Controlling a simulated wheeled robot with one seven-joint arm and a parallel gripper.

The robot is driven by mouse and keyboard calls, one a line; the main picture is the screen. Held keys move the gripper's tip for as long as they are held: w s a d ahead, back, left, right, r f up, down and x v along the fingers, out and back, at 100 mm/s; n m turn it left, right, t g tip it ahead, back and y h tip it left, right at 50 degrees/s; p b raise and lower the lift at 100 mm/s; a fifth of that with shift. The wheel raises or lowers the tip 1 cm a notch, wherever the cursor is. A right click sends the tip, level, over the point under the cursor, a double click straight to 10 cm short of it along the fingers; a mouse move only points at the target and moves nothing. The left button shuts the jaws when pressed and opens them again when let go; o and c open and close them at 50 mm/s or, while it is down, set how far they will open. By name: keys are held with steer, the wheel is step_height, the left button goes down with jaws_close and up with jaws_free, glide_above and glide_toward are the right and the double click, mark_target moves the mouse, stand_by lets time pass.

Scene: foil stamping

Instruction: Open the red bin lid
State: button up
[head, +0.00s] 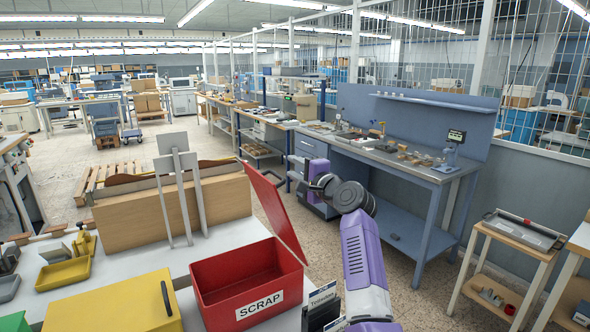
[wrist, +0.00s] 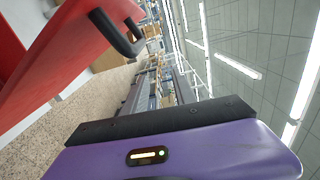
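The red bin (head: 222,287), labelled SCRAP, stands on the light bench in the head view, its inside in plain sight. Its red lid (head: 272,208) stands raised steeply from the bin's right edge, tilted toward the left. In the wrist view the lid (wrist: 70,50) fills the upper left, and its black handle (wrist: 122,35) shows. My gripper (head: 294,178) is just right of the lid's upper part in the head view, partly hidden by it. The purple gripper body and a dark bar fill the lower wrist view, apart from the handle. The fingertips cannot be made out clearly.
A yellow lidded bin (head: 108,303) with a black handle stands left of the red bin. A wooden rack with grey upright panels (head: 180,180) is behind. A blue workbench (head: 425,172) is to the right, with open floor before it.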

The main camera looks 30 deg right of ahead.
steer(key=shift+s+f, duration=0.1)
steer(key=shift+f, duration=0.05)
steer(key=s+b, duration=0.1)
steer(key=s, duration=0.6)
steer(key=shift+s, duration=0.35)
stand_by(0.3)
